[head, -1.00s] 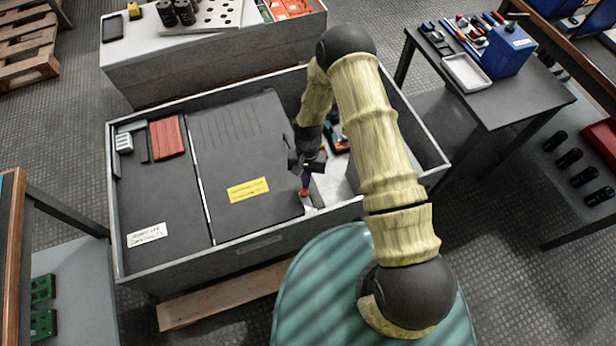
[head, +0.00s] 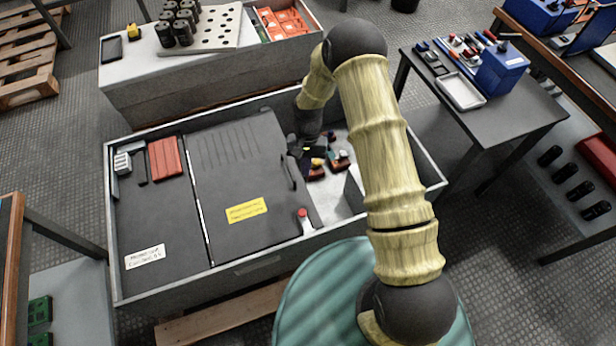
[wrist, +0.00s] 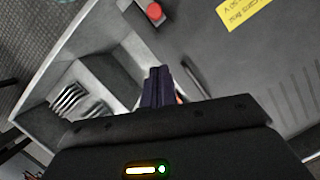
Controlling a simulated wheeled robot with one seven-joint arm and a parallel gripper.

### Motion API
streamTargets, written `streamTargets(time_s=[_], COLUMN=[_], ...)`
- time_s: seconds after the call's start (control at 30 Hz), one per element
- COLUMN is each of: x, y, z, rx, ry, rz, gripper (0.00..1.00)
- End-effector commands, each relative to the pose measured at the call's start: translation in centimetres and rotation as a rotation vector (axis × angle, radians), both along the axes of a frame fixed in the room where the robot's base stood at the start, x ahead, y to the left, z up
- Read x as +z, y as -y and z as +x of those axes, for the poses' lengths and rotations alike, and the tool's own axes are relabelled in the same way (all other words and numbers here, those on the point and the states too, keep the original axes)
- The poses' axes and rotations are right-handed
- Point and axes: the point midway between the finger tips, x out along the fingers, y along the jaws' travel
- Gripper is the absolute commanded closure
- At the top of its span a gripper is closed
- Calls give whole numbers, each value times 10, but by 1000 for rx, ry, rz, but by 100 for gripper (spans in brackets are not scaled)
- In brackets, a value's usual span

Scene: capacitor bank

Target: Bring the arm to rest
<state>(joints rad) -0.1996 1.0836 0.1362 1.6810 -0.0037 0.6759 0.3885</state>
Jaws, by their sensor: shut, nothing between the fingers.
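My gripper (head: 302,150) is shut and empty, over the right part of the grey bin (head: 262,262), at the right edge of the dark panel with the yellow label (head: 246,210). In the wrist view its dark fingers (wrist: 157,88) are together with nothing between them. My arm is bent, reaching out over the bin. A red-topped knob (head: 303,214) sits at the panel's front right corner, apart from the gripper. It also shows in the wrist view (wrist: 154,12).
Small coloured parts (head: 338,160) lie in the bin's right compartment, near my gripper. A bench with a perforated plate (head: 205,35) stands behind. A dark side table with a white tray (head: 460,91) stands right. Bin walls surround the gripper's area.

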Motion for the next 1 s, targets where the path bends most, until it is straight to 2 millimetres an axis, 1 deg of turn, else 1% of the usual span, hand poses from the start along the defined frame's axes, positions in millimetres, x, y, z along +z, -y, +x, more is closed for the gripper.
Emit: streamTargets(time_s=[0.03, 0.17, 0.5, 1.0], x=[6, 12, 12, 12], y=[0, 2, 6, 3], z=[2, 5, 6, 5], rx=[1, -4, -12, -6], ry=[3, 0, 1, 1], rz=[1, 0, 0, 0], gripper=[100, 100, 100, 100])
